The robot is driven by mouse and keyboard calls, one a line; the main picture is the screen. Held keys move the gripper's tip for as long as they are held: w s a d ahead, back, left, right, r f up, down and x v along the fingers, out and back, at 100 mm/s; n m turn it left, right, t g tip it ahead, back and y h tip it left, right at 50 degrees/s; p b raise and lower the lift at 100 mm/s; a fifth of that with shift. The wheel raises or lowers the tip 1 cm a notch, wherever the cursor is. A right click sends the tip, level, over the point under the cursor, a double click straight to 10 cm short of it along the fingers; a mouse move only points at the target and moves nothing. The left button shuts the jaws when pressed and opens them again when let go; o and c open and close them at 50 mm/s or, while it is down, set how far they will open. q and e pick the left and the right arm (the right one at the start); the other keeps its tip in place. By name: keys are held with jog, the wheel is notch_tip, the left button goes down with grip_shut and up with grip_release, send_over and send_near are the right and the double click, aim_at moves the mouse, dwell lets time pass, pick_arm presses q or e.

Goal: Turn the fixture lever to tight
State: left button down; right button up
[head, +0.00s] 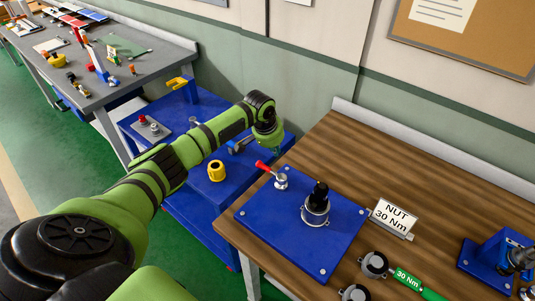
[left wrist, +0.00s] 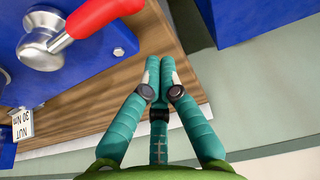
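The fixture lever has a red handle (head: 264,167) on a silver pivot (head: 281,182), at the back left corner of a blue fixture plate (head: 262,220). The handle points to the back left in the head view. In the left wrist view the red handle (left wrist: 104,14) and silver pivot (left wrist: 42,48) show large at the upper left. My left gripper (left wrist: 159,80) has its teal fingertips drawn together with nothing between them, apart from the handle. In the head view the left gripper (head: 277,150) is mostly hidden behind its wrist, just beyond the handle. My right gripper is not in view.
A black and silver clamped part (head: 317,203) stands on the plate. A sign reading NUT 30 Nm (head: 394,217) and a green-labelled tool (head: 408,279) are to the right on the wooden bench (head: 345,150). A blue cart (head: 190,190) holds a yellow ring (head: 216,171).

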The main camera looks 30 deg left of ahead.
aim_at(271, 174)
pick_arm(q)
jog(key=s+p, duration=0.2)
jog(key=shift+s+a+p, duration=0.1)
jog(key=shift+s+p, duration=0.15)
jog(key=shift+p, duration=0.05)
jog(key=shift+s, duration=0.4)
jog(key=shift+s+p, duration=0.25)
jog(key=shift+p, duration=0.1)
jog(key=shift+s+f, duration=0.1)
jog(key=shift+f, duration=0.1)
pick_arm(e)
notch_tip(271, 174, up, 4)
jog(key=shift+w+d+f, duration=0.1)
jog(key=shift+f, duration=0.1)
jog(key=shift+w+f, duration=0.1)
